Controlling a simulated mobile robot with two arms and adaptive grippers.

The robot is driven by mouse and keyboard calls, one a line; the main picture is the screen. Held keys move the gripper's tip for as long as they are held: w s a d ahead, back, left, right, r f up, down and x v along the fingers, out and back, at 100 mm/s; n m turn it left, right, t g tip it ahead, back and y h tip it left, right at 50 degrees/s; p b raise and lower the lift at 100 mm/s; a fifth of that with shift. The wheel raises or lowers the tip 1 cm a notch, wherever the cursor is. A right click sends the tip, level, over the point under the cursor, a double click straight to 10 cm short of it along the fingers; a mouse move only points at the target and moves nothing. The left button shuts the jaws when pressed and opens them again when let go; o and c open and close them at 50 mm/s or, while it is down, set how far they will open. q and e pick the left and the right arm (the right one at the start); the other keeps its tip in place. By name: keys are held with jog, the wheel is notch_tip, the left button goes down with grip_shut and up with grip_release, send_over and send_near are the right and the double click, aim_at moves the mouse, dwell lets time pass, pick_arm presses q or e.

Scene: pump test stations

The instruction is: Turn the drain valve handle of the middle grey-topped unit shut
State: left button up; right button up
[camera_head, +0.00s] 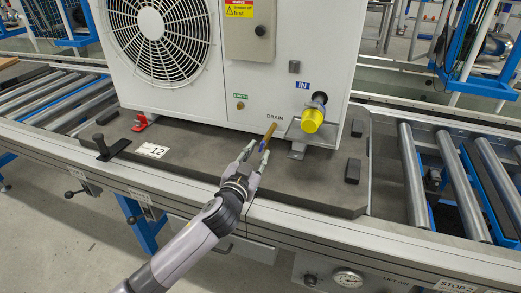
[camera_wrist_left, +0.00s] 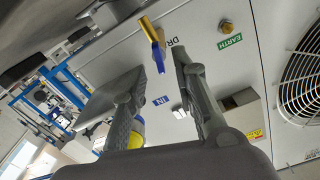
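The drain valve sticks out low on the front of a white unit (camera_head: 240,100), beside the label DRAIN. It has a brass body (camera_head: 271,131) and a small blue handle (camera_head: 264,146), which points outward roughly along the body. My left gripper (camera_head: 254,149) reaches up from below, its fingers apart on either side of the handle. In the left wrist view, the blue handle (camera_wrist_left: 158,57) and brass body (camera_wrist_left: 148,27) lie between and beyond the open fingertips (camera_wrist_left: 161,62). I cannot tell whether a finger touches it. The unit's top is out of frame. My right gripper is not in view.
A brass EARTH fitting (camera_head: 240,105) is above left. The unit stands on a dark pallet (camera_head: 320,190) marked 12, with black blocks. Roller conveyors (camera_head: 415,175) lie on both sides.

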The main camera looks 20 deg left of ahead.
aim_at(261, 147)
pick_arm(q)
jog(key=shift+w+d, duration=0.1)
jog(key=shift+w, duration=1.45)
grip_shut()
